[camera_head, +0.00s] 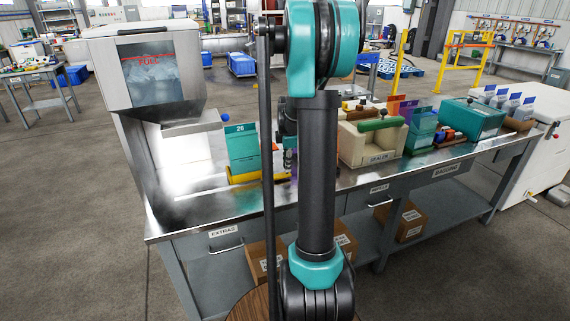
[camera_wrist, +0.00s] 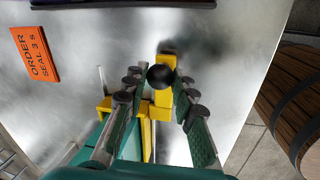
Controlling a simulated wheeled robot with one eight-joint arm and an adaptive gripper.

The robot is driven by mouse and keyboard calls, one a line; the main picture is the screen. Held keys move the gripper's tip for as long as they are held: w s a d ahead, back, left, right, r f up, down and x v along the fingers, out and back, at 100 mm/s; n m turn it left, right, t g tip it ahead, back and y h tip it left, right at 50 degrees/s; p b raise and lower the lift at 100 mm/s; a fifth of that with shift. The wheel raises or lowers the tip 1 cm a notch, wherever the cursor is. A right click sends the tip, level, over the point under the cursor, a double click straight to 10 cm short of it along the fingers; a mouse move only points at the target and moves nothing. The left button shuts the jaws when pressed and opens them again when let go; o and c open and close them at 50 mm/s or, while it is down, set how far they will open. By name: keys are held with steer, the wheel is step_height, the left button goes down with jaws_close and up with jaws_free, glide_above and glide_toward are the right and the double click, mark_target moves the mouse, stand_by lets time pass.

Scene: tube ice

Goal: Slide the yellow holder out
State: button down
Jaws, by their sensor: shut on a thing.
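The yellow holder (camera_head: 246,175) lies on the steel bench top under an upright teal pack marked 26 (camera_head: 241,150). In the wrist view, the yellow holder (camera_wrist: 163,97) shows a yellow bar and a black ball-shaped knob (camera_wrist: 160,77) at its end. My gripper (camera_wrist: 159,80) has its two padded fingers on either side of the knob and bar, shut on the holder. In the head view my arm hides most of my gripper and the holder's right end.
A box marked sealer (camera_head: 372,150) and several coloured packs stand to the right. In the wrist view, an orange order card (camera_wrist: 35,54) lies left, and a wooden barrel (camera_wrist: 290,105) stands beyond the bench edge.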

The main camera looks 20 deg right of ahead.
steer(key=c, duration=1.2)
jaws_free()
steer(key=r, duration=0.4)
steer(key=s+r, duration=0.1)
steer(key=r, duration=0.3)
steer(key=s+r, duration=0.1)
steer(key=r, duration=0.3)
steer(key=shift+s+a, duration=0.1)
steer(key=shift+a, duration=0.1)
steer(key=shift+f, duration=0.1)
